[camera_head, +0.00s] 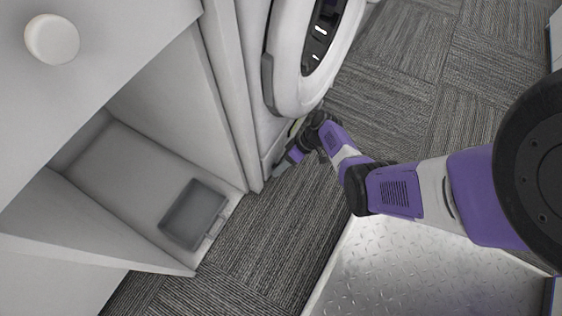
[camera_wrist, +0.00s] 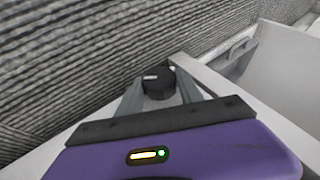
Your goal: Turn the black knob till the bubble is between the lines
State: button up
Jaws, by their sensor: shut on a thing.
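The black knob (camera_wrist: 158,82) shows in the wrist view, at the top middle of my gripper, with a small white mark on its face. My gripper (camera_wrist: 160,90) is shut on the knob, one grey finger on each side of it. In the head view my gripper (camera_head: 285,160) is low down at the foot of the white machine (camera_head: 297,95), near the carpet, and the knob is hidden there. The bubble and its lines cannot be made out in either view.
An open white cabinet (camera_head: 150,135) stands left of the machine, with a grey tray (camera_head: 193,212) inside. Grey carpet (camera_head: 270,240) lies in front and to the right. A metal tread plate (camera_head: 400,270) is at the lower right of the head view.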

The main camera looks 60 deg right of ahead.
jog(key=shift+s+a+f+y, duration=0.1)
jog(key=shift+a+y, duration=0.05)
jog(key=shift+y, duration=0.45)
dwell(0.3)
jog(key=o, duration=1.3)
jog(key=shift+p+v, duration=1.65)
jog(key=shift+v, duration=2.3)
jog(key=shift+o, duration=0.5)
